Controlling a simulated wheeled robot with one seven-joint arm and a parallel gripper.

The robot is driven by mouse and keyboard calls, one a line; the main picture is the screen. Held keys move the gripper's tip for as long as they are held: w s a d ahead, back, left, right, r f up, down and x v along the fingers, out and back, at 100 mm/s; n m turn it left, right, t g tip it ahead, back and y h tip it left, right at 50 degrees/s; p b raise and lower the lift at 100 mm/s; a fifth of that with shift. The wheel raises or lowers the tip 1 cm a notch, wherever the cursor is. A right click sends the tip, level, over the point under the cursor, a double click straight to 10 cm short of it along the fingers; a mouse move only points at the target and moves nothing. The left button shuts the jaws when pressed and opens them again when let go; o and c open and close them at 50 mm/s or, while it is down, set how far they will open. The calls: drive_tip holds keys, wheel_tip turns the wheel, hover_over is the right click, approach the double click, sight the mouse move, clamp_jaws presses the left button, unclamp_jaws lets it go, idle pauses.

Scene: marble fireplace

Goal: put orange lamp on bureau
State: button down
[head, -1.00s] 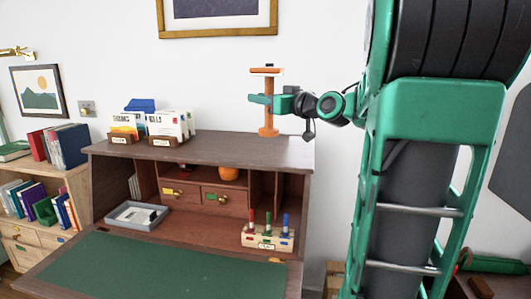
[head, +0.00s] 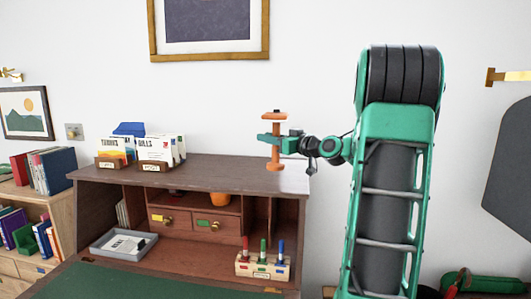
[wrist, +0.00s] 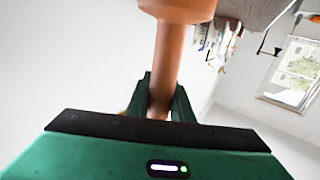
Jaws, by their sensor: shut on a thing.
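The orange lamp (head: 274,161) is upright, with a thin stem, a wider foot and a flat orange top. My gripper (head: 273,141) is shut on its stem, coming from the right. In the wrist view the orange stem (wrist: 165,70) stands between the green fingers (wrist: 160,103). The bureau (head: 215,172) is dark wood with an open green writing flap. The lamp's foot shows against the right end of the bureau's top. I cannot tell whether it touches the top or hangs just above it.
Card holders with papers (head: 140,150) stand at the left of the bureau top; its middle is clear. Below are a grey tray (head: 122,243), an orange round object (head: 221,199) and a rack of coloured stamps (head: 262,264). A bookshelf (head: 50,225) stands left.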

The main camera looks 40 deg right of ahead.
drive_tip(key=shift+d+f, duration=0.1)
drive_tip(key=shift+f, duration=1.95)
drive_tip(key=c, duration=1.6)
unclamp_jaws()
drive_tip(key=shift+o, duration=0.2)
drive_tip(key=s+d, duration=0.1)
drive_tip(key=s, duration=1.1)
drive_tip(key=shift+d, duration=0.1)
